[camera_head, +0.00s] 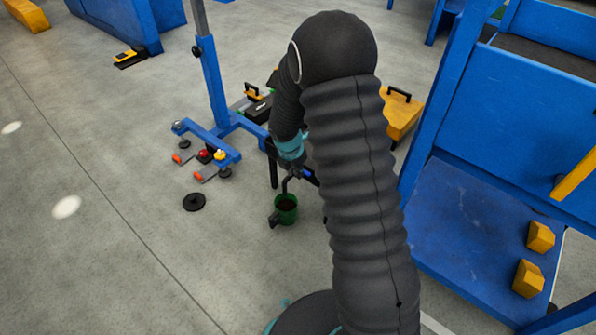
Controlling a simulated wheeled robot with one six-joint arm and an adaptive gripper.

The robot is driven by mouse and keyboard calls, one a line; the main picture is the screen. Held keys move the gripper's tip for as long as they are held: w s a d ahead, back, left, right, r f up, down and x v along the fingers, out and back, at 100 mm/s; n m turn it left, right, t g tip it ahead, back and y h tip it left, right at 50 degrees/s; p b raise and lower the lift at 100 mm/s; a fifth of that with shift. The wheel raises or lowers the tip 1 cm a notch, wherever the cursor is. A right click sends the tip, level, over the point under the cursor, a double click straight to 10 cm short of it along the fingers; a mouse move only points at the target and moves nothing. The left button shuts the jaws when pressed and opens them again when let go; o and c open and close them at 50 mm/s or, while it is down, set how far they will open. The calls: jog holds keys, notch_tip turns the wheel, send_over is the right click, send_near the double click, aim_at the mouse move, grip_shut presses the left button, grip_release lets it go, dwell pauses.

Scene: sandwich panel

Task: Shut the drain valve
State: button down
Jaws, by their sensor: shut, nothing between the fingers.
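My gripper (288,183) points down just above a green cup-like fitting (286,203) with a dark opening and a black handle-like part on its left. The fingers are shut and small in the picture; whether they touch the fitting I cannot tell. My arm covers the area to the right. I cannot tell which of these parts is the drain valve.
A black disc (194,202) lies on the floor left of the green fitting. A yellow case (401,112) stands behind my arm. A blue bench (470,215) with yellow blocks (528,278) fills the right side.

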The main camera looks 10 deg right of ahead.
jog(key=shift+a, duration=0.1)
jog(key=shift+s+a, duration=0.15)
jog(key=shift+a, duration=0.55)
jog(key=s+a+r+p, duration=0.2)
jog(key=a+r, duration=0.3)
jog(key=r, duration=0.4)
jog(key=shift+s+r, duration=0.35)
jog(key=shift+s, duration=0.5)
jog(key=shift+a, duration=0.1)
